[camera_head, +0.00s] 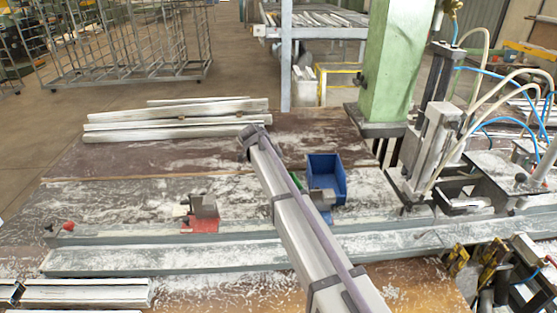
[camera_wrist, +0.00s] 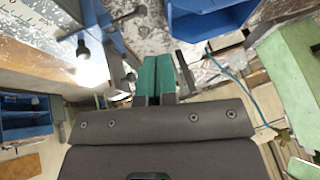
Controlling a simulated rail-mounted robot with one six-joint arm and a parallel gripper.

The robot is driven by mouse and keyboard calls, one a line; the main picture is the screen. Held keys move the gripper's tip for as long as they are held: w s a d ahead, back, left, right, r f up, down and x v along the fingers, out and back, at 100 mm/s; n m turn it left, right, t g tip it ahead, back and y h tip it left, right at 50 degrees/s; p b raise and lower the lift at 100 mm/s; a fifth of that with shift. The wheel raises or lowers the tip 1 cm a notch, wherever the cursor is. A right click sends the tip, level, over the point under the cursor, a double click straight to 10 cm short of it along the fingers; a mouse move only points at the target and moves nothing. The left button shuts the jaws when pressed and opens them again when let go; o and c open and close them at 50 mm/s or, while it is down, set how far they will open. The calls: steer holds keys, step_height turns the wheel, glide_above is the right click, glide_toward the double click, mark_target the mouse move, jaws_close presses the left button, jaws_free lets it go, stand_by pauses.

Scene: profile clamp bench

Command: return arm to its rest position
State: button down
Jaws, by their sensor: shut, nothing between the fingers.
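My gripper shows in the wrist view (camera_wrist: 157,62), with its two green-tipped fingers together and nothing between them. The fingers point up the picture toward a blue bin (camera_wrist: 208,20) and the littered bench top. In the head view my arm rises from the bottom middle and bends near the back stack of profiles. The gripper is mostly hidden there behind my arm; a small green patch beside the blue bin (camera_head: 326,180) may be part of it. I cannot tell how far the fingers are from the bin.
A long profile rail (camera_head: 165,261) crosses the bench. A red-based clamp block (camera_head: 200,225) stands at left. White profiles (camera_head: 175,130) lie at the back. A green column (camera_head: 390,65) and a pneumatic clamp (camera_head: 432,145) with looping hoses stand at right.

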steer(key=s+d+f+n+g+y+b, duration=0.1)
steer(key=s+d+n, duration=0.4)
steer(key=s, duration=0.7)
steer(key=s+d+f+n+g+y+b, duration=0.1)
steer(key=s+d+f+n+y, duration=0.1)
steer(key=s+d+n, duration=0.4)
steer(key=s+d+f+n+g+y+b, duration=0.1)
steer(key=s+d+f+n+y, duration=0.1)
steer(key=s+d+n, duration=0.4)
steer(key=s+d, duration=0.2)
steer(key=s, duration=0.5)
steer(key=s+d, duration=0.3)
steer(key=s, duration=0.4)
steer(key=shift+d+f, duration=0.35)
steer(key=shift+f, duration=0.05)
